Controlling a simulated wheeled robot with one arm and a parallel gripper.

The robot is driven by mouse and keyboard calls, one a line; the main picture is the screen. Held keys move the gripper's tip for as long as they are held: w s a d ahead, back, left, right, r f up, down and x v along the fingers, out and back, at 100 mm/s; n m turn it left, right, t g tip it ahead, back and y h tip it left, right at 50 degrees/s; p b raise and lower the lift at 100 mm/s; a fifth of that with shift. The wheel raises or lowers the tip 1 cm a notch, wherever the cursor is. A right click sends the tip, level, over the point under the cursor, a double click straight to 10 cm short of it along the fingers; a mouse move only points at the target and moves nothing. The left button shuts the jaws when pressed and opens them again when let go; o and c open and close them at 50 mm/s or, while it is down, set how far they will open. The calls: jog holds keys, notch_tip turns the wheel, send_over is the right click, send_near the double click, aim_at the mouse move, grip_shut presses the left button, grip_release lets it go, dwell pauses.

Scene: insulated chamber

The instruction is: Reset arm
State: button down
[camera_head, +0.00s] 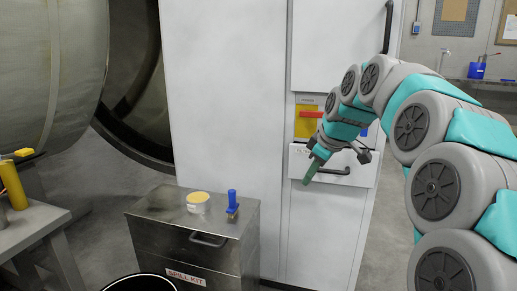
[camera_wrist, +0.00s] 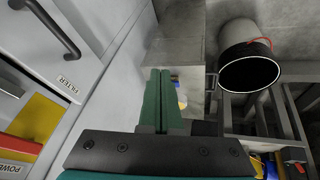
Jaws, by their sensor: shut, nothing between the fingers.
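My gripper (camera_head: 312,171) is in front of the white cabinet (camera_head: 225,100), near its drawer with a dark handle (camera_head: 335,171). Its green fingers point down and to the left. In the wrist view my gripper (camera_wrist: 159,72) has its two green fingers pressed together with nothing between them. My arm reaches in from the right of the head view, bent in a curve. The fingers look clear of the drawer handle in the head view, but I cannot tell the exact gap.
A metal drawer unit (camera_head: 140,212) labelled SPILL KIT holds a yellow-lidded jar (camera_head: 197,199) and a blue-handled object (camera_head: 232,203). A red handle (camera_head: 311,114) sits on a yellow panel beside my wrist. A bucket (camera_wrist: 249,70) stands on the floor. Floor right of the cabinet is open.

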jog(key=s+f+m+g+h, duration=0.1)
jog(key=s+f, duration=0.5)
jog(key=s, duration=0.8)
jog(key=s+f+m+g+p, duration=0.1)
jog(key=s+f+m+g, duration=0.2)
jog(key=s, duration=1.1)
jog(key=s+f+m+g+h+p, duration=0.1)
jog(key=s+f+m, duration=0.5)
jog(key=s, duration=0.8)
notch_tip(320, 180, down, 3)
jog(key=shift+d+f+m+g+h, duration=0.1)
jog(key=shift+d+m+g+h, duration=0.2)
jog(key=shift+g, duration=0.4)
jog(key=c, duration=1.6)
grip_release()
jog(key=shift+a, duration=0.1)
